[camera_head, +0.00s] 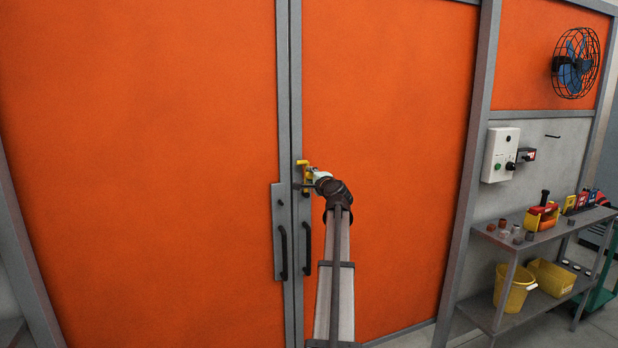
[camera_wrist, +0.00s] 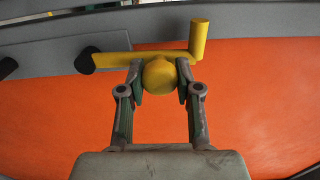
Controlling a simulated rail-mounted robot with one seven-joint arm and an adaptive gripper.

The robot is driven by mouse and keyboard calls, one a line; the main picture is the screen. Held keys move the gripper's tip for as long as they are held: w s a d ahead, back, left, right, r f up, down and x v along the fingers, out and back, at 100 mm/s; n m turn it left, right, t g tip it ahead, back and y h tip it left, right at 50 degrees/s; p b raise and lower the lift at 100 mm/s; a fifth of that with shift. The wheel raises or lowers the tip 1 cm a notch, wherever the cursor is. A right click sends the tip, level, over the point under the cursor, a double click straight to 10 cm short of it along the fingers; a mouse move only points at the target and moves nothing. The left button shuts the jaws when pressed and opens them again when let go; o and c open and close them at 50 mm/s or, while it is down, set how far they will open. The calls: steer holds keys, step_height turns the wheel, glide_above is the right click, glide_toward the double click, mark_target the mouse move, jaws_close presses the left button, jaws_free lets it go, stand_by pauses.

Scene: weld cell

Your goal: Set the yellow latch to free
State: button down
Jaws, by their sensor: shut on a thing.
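The yellow latch (camera_head: 302,163) is on the grey frame where the two orange door panels meet, above the black handles. In the wrist view the latch (camera_wrist: 140,60) shows as a flat yellow bar with an upright peg at its right end and a round yellow knob (camera_wrist: 158,76) in front. My gripper (camera_wrist: 160,80) has its two fingers on either side of the round knob, shut on it. In the head view my gripper (camera_head: 312,177) reaches the latch from the right and partly hides it.
Two black door handles (camera_head: 283,252) (camera_head: 307,248) are below the latch. At the right, a shelf (camera_head: 508,248) carries small items and yellow containers. A control box (camera_head: 499,155) and a fan (camera_head: 576,63) are on the wall. The orange panels are clear around my arm.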

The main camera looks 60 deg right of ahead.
steer(key=c, duration=0.8)
jaws_free()
steer(key=shift+w, duration=0.1)
steer(key=v, duration=1.2)
